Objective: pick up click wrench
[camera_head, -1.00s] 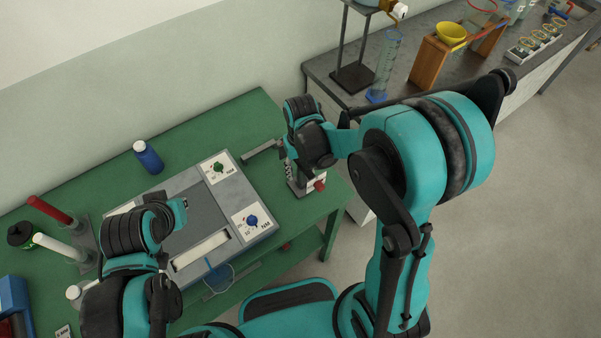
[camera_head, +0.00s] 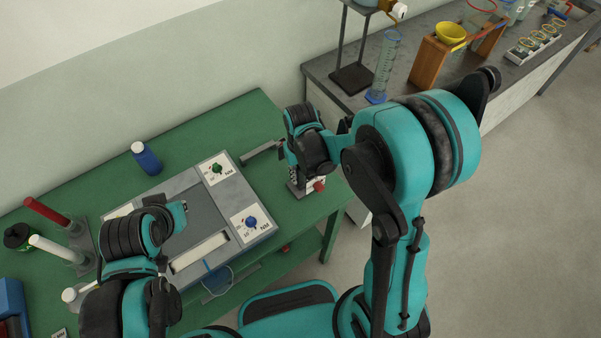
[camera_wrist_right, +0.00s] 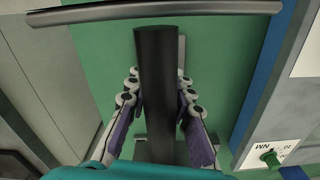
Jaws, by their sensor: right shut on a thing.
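A dark cylindrical handle (camera_wrist_right: 157,85), which looks like the click wrench, stands between the fingers of my right gripper (camera_wrist_right: 158,95) in the right wrist view. The fingers are closed on it from both sides. In the head view my right gripper (camera_head: 296,170) is over the right end of the green table, and the arm hides most of what it holds. My left gripper (camera_head: 182,206) is above the grey instrument panel (camera_head: 190,235); its fingers are mostly hidden.
A grey bar (camera_head: 262,152) and a red knob (camera_head: 319,184) are close to my right gripper. A blue bottle (camera_head: 146,157) stands behind the panel. Tools with a red handle (camera_head: 47,210) and a white handle (camera_head: 56,246) stand left. A grey bench (camera_head: 425,90) with glassware lies beyond.

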